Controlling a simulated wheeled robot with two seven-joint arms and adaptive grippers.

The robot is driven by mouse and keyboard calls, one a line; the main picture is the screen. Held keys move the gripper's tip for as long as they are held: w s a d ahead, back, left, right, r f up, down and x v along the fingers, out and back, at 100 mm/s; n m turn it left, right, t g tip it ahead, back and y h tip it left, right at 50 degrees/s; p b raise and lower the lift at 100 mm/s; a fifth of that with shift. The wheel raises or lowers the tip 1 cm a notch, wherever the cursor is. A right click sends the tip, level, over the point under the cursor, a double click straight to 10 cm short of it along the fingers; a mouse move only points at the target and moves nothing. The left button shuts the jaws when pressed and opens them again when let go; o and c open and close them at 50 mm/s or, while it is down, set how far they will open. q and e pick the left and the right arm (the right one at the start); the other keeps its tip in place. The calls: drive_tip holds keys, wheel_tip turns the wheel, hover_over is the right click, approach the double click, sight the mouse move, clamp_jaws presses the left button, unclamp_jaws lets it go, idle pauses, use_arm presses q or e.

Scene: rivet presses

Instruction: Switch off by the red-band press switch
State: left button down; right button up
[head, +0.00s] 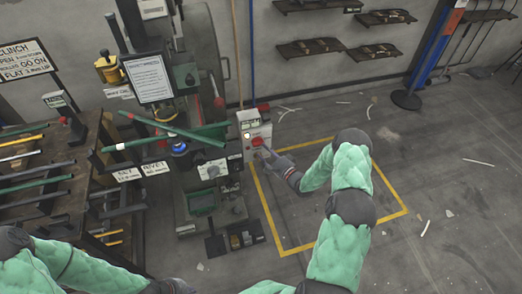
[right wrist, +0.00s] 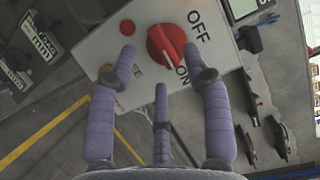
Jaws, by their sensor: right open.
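The switch box (head: 254,131) is a pale panel beside the press in the head view. Its red rotary knob (right wrist: 168,45) shows large in the right wrist view, with OFF at its upper right and ON at its lower right. The knob's ridge appears to slant toward ON. My right gripper (right wrist: 160,55) is open; its purple fingers spread around the knob's near side, and contact cannot be told. It also shows at the box in the head view (head: 266,150). The dark end of my left arm (head: 172,287) is at the bottom edge; its fingers are hidden.
The green press (head: 188,85) stands left of the box, with green rods (head: 160,130) across it. A rod rack (head: 75,190) is at far left. Yellow floor lines (head: 335,237) surround mostly clear floor with some scraps. A blue post (head: 428,60) and wall shelves stand behind.

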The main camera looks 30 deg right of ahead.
sight(262, 148)
drive_tip(key=w, duration=0.3)
drive_tip(key=shift+w+a+b, duration=0.1)
drive_tip(key=shift+a+b, duration=0.15)
drive_tip(key=shift+b, duration=0.05)
clamp_jaws()
